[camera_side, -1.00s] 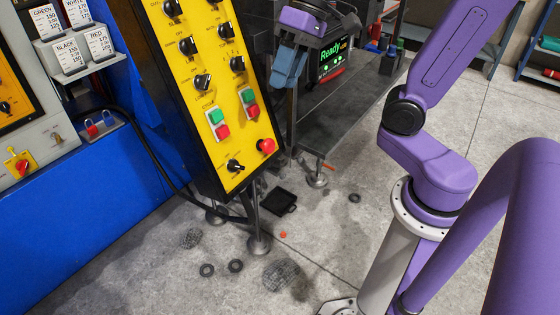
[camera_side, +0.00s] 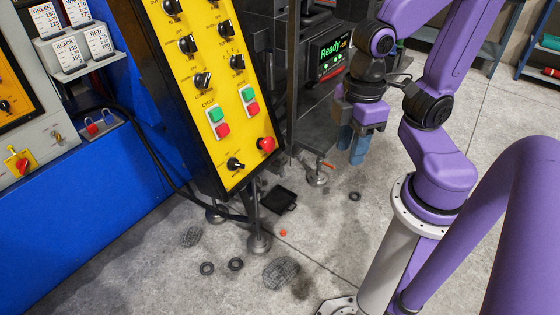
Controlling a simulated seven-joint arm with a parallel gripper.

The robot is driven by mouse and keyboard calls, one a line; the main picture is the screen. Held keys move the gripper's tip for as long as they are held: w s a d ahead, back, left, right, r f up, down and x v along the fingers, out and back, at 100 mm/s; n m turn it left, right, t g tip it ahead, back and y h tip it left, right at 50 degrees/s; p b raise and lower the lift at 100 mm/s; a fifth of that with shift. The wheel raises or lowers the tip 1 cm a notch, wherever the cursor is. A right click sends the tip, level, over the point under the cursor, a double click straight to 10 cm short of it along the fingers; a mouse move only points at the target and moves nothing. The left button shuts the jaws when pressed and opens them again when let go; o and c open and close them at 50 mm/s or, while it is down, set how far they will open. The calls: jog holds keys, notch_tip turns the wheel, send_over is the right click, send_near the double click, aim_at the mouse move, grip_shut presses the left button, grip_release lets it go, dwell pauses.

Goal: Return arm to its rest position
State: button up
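My gripper (camera_side: 352,152) hangs at the end of my purple arm, pointing down with its blue fingers. It is in the open space to the right of the yellow control panel and in front of the press. The two fingers are seen close together from this angle, and I cannot tell whether there is a gap between the tips. No object shows in them.
The yellow control panel (camera_side: 212,120) with knobs and buttons stands left of my gripper. The press screen (camera_side: 332,58) reads "Ready". Black rings (camera_side: 235,264), wire mesh pieces (camera_side: 281,273) and a black tray (camera_side: 278,200) lie on the floor. A blue cabinet (camera_side: 90,215) stands at the left.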

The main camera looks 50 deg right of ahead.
jog(key=shift+s+d+f+n, duration=0.15)
jog(key=shift+s+f+n, duration=0.15)
jog(key=shift+s+n, duration=0.15)
dwell(1.6)
